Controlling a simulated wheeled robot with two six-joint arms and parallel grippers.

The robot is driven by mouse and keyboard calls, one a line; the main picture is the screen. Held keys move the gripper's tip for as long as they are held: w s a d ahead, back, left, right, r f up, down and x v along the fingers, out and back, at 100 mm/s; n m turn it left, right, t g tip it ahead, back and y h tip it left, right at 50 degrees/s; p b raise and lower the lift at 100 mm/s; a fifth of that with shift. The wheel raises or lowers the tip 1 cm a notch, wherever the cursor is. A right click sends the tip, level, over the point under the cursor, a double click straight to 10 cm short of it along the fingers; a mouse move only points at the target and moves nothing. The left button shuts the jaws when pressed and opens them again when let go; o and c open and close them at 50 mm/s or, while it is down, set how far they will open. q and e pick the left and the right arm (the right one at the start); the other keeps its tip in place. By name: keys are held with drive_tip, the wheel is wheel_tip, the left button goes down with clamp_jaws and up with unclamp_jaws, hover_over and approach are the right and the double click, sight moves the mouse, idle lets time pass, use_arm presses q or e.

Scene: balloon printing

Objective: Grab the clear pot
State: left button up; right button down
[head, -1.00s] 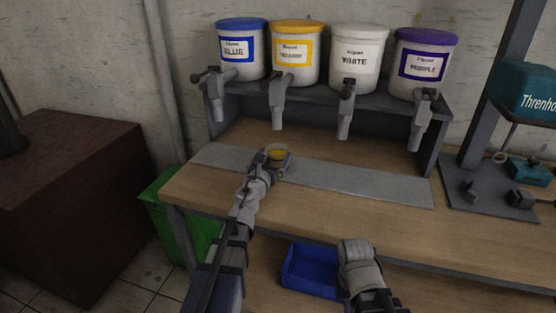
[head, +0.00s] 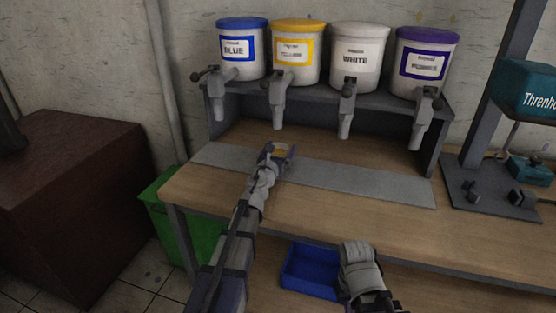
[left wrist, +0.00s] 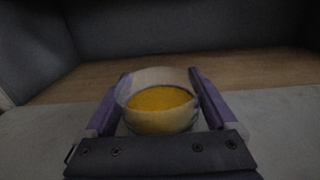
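The clear pot (left wrist: 160,100) is a small see-through cup with yellow stuff inside, seen in the left wrist view. It stands upright between the two purple fingers of my left gripper (left wrist: 158,92), which press against its sides. In the head view the left gripper (head: 277,153) is at the grey strip on the bench, below the yellow dispenser, and mostly hides the pot. My right gripper (head: 360,256) is low at the front of the bench, and its fingers cannot be made out.
Blue (head: 241,50), yellow (head: 297,55), white (head: 359,58) and purple (head: 424,63) tubs with taps stand on a grey shelf (head: 310,95) behind the pot. A blue bin (head: 305,268) lies below the bench edge. The grey strip (head: 360,182) is clear to the right.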

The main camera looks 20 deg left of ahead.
use_arm(q)
drive_tip(key=c, duration=1.2)
drive_tip(key=shift+o, duration=0.2)
use_arm(e)
drive_tip(key=shift+r, duration=0.1)
